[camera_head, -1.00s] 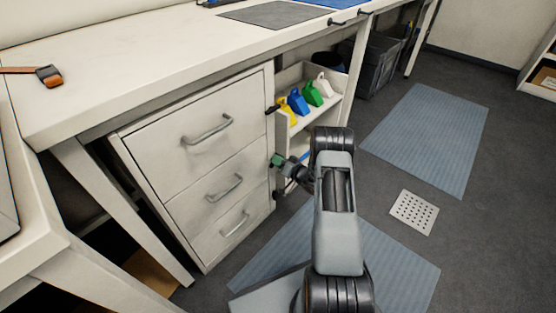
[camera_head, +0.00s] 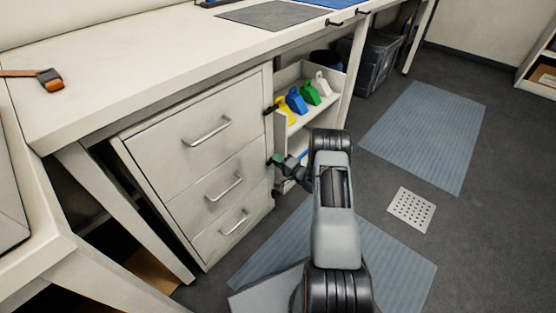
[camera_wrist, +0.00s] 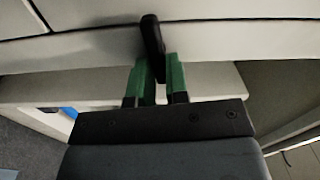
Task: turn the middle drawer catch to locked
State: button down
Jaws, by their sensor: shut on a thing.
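The drawer unit (camera_head: 153,152) under the bench has three closed drawers, and the middle drawer (camera_head: 195,194) has a bar handle. My gripper (camera_head: 275,160) is at the unit's right front edge, level with the middle drawer. In the wrist view, the green fingers of my gripper (camera_wrist: 160,72) are shut on the dark middle catch (camera_wrist: 151,36). The catch's outer end shows beyond the fingertips, slightly tilted; its lower part is between the fingers. In the head view the catch is mostly hidden by my gripper, so I cannot tell its turn there.
Another dark catch (camera_head: 270,109) sits beside the top drawer. To the right, an open shelf (camera_head: 300,122) holds yellow, blue, green and white items. The bench top (camera_head: 130,85) overhangs the unit. Blue mats (camera_head: 425,135) and a perforated floor plate (camera_head: 411,209) lie on the floor.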

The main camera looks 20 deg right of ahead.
jog(key=shift+f+m, duration=0.1)
jog(key=shift+m, duration=0.4)
dwell(0.3)
jog(key=c, duration=1.1)
grip_release()
jog(key=shift+s, duration=0.1)
jog(key=p+v, duration=0.3)
jog(key=v, duration=1)
jog(key=shift+s+d+p, duration=0.1)
jog(key=shift+s+p, duration=0.2)
jog(key=shift+p, duration=0.1)
